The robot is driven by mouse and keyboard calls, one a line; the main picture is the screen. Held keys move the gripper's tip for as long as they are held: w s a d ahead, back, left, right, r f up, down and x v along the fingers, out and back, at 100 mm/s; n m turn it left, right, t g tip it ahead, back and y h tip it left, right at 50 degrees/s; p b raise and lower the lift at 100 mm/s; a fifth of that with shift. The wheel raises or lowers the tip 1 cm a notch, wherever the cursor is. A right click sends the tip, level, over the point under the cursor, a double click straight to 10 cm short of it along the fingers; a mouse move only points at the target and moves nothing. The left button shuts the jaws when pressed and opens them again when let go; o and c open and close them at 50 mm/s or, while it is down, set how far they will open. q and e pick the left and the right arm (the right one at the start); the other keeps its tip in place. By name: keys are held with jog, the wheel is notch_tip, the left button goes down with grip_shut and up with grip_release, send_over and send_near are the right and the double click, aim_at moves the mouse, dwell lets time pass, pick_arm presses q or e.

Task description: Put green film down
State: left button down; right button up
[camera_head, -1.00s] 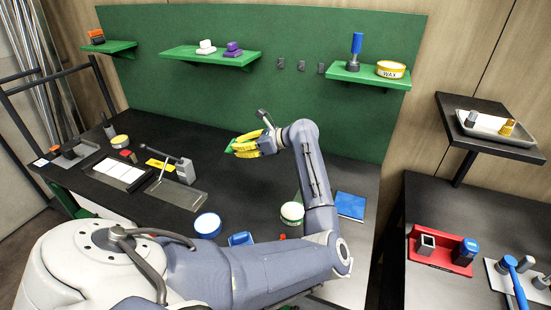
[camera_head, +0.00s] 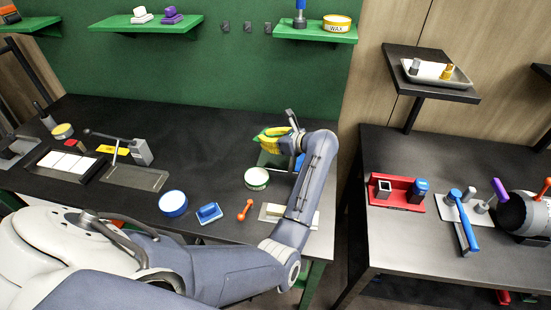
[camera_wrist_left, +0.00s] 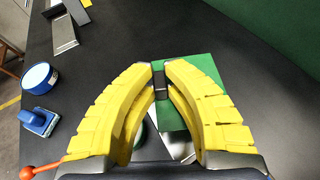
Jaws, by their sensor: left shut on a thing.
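My left gripper (camera_head: 262,137) has yellow fingers and is shut on the green film (camera_wrist_left: 202,66), a flat green sheet. In the left wrist view the fingertips (camera_wrist_left: 161,70) meet over the film, which extends behind and below the right finger. In the head view the gripper is over the right part of the black bench, behind a round green-and-white tin (camera_head: 257,178). I cannot tell whether the film touches the surface below. My right gripper is not in view.
A blue-and-white tin (camera_head: 173,203), a blue block tool (camera_head: 209,213) and an orange-red handled tool (camera_head: 245,209) lie near the front edge. The bench middle is clear. A second table (camera_head: 400,245) stands right.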

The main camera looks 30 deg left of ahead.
aim_at(271, 164)
pick_arm(q)
jog(key=f, duration=0.2)
jog(key=d+f, duration=0.1)
jog(key=f, duration=0.1)
jog(key=shift+w+d, duration=0.1)
jog(key=shift+w, duration=0.05)
jog(key=shift+f, duration=2.6)
jog(key=shift+f, duration=0.1)
jog(key=c, duration=1.5)
grip_release()
jog(key=shift+o, duration=0.2)
jog(key=shift+d, duration=0.1)
jog(key=shift+v, duration=1.95)
